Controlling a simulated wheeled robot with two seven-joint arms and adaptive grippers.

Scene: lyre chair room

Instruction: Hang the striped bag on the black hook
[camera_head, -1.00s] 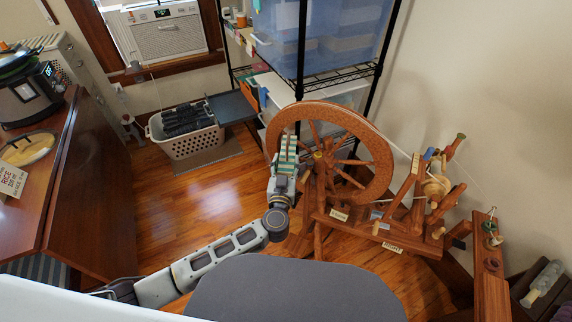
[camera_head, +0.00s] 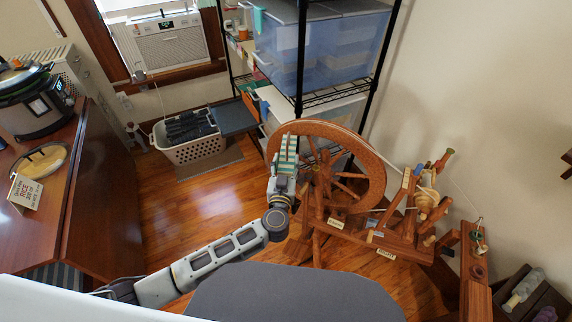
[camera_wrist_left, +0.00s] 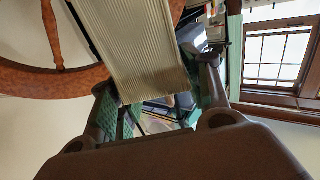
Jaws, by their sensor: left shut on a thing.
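In the left wrist view a pale, finely striped panel (camera_wrist_left: 138,45) of the bag stands between the two fingers of the gripper (camera_wrist_left: 160,100). I cannot make out the black hook in either view. My right gripper is not in view.
A wooden spinning wheel (camera_head: 372,178) stands close behind and right of the bag. A black wire shelf (camera_head: 301,60) with blue bins is behind it. A laundry basket (camera_head: 195,150) and wooden cabinet (camera_head: 105,205) are left, with clear floor (camera_head: 180,215) between.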

